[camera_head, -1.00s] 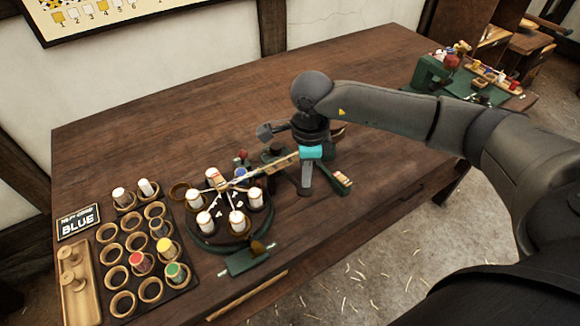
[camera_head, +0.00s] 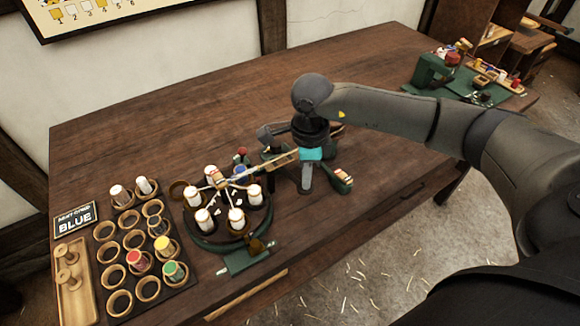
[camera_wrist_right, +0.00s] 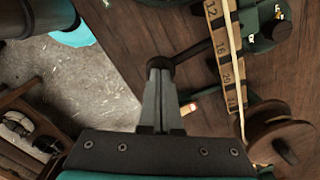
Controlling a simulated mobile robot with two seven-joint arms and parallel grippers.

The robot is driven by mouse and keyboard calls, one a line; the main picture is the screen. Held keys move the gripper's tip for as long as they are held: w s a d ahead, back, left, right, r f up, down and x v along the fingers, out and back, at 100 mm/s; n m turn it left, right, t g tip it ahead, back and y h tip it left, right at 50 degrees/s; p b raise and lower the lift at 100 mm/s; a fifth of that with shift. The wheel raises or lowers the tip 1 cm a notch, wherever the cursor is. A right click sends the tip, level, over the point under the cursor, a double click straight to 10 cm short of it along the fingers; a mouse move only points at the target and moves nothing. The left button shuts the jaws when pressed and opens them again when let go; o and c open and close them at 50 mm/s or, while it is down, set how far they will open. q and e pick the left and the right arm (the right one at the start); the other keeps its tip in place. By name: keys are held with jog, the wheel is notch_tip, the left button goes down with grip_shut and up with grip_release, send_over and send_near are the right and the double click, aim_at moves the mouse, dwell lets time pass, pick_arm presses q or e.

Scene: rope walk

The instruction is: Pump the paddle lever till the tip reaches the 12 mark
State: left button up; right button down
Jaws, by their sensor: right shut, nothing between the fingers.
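My right gripper (camera_head: 307,184) points down over the table's front half, to the right of the round braiding stand (camera_head: 205,243). In the wrist view its fingers (camera_wrist_right: 159,66) are shut and empty. A dark rod with a round knob (camera_wrist_right: 162,64) shows at the fingertips; I cannot tell whether they touch. A wooden scale (camera_head: 283,160) stands beside my gripper, its marks 12 to 24 showing in the wrist view (camera_wrist_right: 222,50), with a pale cord along it. A brown paddle (camera_head: 257,246) sits on a green bracket (camera_head: 246,261) in front of the stand, apart from my gripper. My left gripper is out of view.
White bobbins stand around the braiding stand. A rack of round cups (camera_head: 133,238) with coloured spools and a sign (camera_head: 76,218) are at the left. A small green tray (camera_head: 342,182) lies just right of my gripper. A wooden reel (camera_wrist_right: 280,140) is close by. The back of the table is clear.

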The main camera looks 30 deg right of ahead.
jog(key=shift+s+f+b, duration=0.1)
jog(key=shift+f+b, duration=1.5)
jog(key=shift+f, duration=0.45)
jog(key=shift+f+b, duration=0.3)
jog(key=shift+f, duration=0.05)
jog(key=shift+r, duration=0.15)
jog(key=shift+r+p, duration=2.25)
jog(key=shift+r, duration=0.8)
jog(key=shift+a, duration=0.1)
